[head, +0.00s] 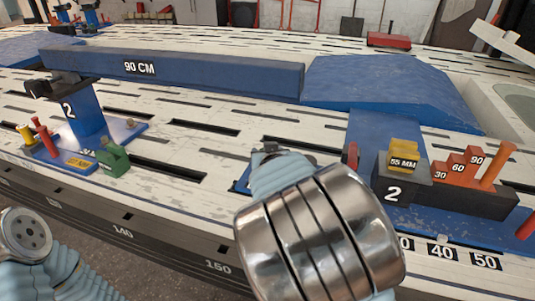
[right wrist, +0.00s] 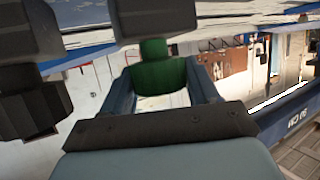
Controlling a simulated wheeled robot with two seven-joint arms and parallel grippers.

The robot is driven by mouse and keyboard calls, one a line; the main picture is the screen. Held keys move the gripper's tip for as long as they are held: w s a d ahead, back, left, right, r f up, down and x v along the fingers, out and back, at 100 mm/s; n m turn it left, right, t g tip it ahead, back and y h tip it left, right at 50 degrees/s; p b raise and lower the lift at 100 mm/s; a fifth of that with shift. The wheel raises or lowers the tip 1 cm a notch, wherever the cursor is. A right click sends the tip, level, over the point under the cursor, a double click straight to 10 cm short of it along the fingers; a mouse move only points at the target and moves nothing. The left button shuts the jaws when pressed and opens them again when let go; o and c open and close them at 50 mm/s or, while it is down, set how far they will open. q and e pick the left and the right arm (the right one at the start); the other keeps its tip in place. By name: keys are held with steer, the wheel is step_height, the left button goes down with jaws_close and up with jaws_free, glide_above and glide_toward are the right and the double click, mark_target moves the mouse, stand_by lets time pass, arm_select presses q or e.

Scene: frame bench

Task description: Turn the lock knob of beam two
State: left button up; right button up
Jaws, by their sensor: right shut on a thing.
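In the right wrist view, my right gripper (right wrist: 160,88) is shut on a green part (right wrist: 156,72), which looks like a lock knob. A dark block sits just above it. In the head view my right wrist and forearm cover that spot, so the knob and its turn angle are hidden there. The long blue beam marked 90 CM (head: 200,75) lies across the bench. A blue stand marked 2 (head: 88,118) is at the left, and a black block marked 2 (head: 425,188) is at the right. My left arm shows at the lower left, its gripper out of frame.
A green clamp-like piece (head: 114,158) and red and yellow pegs stand by the left stand. A yellow 55 MM block (head: 404,156) and orange stepped blocks (head: 462,166) sit on the black block.

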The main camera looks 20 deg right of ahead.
arm_select(q)
steer(key=shift+f, duration=0.1)
arm_select(e)
steer(key=shift+r+n+y, duration=0.1)
steer(key=shift+n+y, duration=1)
steer(key=shift+y, duration=0.2)
steer(key=o, duration=1)
steer(key=shift+c, duration=0.2)
